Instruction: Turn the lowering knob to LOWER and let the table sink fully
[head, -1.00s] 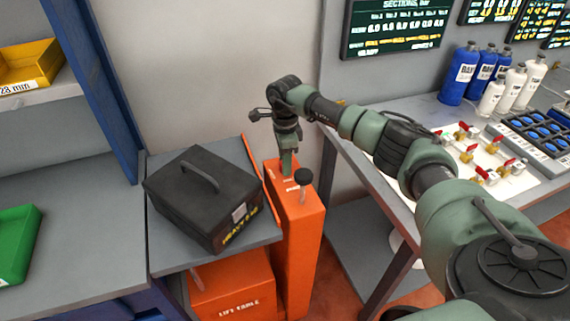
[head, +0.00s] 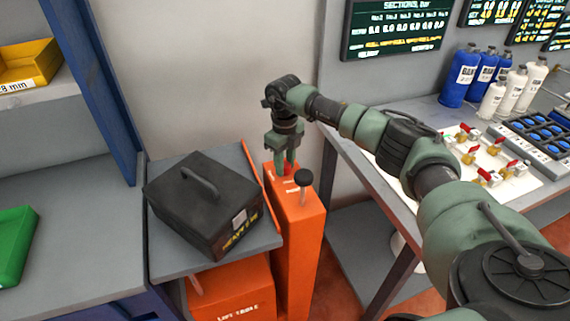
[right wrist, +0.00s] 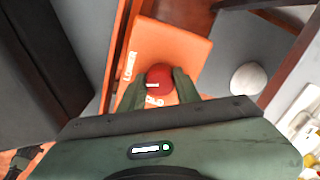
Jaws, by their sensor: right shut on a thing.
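The lift table (head: 165,258) is a grey platform over an orange base (head: 232,290) marked LIFT TABLE. An orange control column (head: 300,235) stands at its right side. The lowering knob is a round red knob on the column's top; in the right wrist view the red knob (right wrist: 158,76) sits between my fingers, with LOWER printed left of it and another label partly hidden below. My right gripper (head: 285,170) points down and is shut on the red knob. In the head view my fingers mostly hide the knob. My left gripper is not in view.
A black case (head: 205,205) with a handle rests on the platform. A black-topped lever (head: 303,178) rises from the column close to my gripper. A bench (head: 345,150) with valves and bottles stands right. Blue-framed shelving (head: 105,90) stands left.

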